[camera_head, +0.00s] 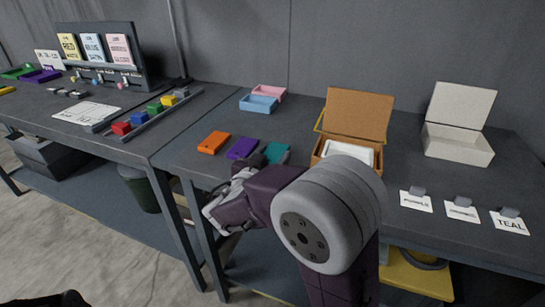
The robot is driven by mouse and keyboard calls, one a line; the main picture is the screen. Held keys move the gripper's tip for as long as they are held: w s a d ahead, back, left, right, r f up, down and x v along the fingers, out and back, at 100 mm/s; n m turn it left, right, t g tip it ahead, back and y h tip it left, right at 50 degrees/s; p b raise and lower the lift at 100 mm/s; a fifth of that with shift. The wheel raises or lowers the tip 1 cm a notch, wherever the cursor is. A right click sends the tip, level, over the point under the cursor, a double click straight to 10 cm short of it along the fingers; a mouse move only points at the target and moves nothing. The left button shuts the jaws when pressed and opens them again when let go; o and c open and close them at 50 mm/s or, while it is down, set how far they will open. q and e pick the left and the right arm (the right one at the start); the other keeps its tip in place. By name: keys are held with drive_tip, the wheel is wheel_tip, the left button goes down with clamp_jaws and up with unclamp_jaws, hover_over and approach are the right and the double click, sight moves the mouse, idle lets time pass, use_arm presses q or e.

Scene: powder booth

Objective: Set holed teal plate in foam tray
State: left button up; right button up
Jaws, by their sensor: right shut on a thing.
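A teal plate (276,152) shows in part at the front of the right table, beside a purple plate. My right arm covers its near side, and any hole in it cannot be made out. My right gripper (252,168) is at the teal plate and shut on it; the fingertips are mostly hidden by my own wrist. A brown box (357,116) with its lid up stands just right of the plate and has a white foam-like tray (349,152) in it, partly covered by my arm.
Orange (214,142) and purple (243,148) plates lie left of the gripper. Blue and pink trays (259,103) stand behind. A white open box (458,141) stands at right, with label cards (462,209) in front. The tabletop between the trays and brown box is clear.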

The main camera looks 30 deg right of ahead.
drive_tip(key=shift+f, duration=0.15)
drive_tip(key=o, duration=1.6)
drive_tip(key=shift+c, duration=0.2)
drive_tip(key=shift+r+p, duration=0.2)
drive_tip(key=shift+p, duration=0.1)
drive_tip(key=shift+s+a+p, duration=0.2)
drive_tip(key=shift+a+p, duration=0.15)
drive_tip(key=shift+p, duration=0.35)
drive_tip(key=v, duration=0.8)
drive_tip(key=shift+s+f+b, duration=0.15)
drive_tip(key=shift+s+b, duration=0.05)
drive_tip(key=shift+b, duration=0.1)
drive_tip(key=shift+o, duration=0.5)
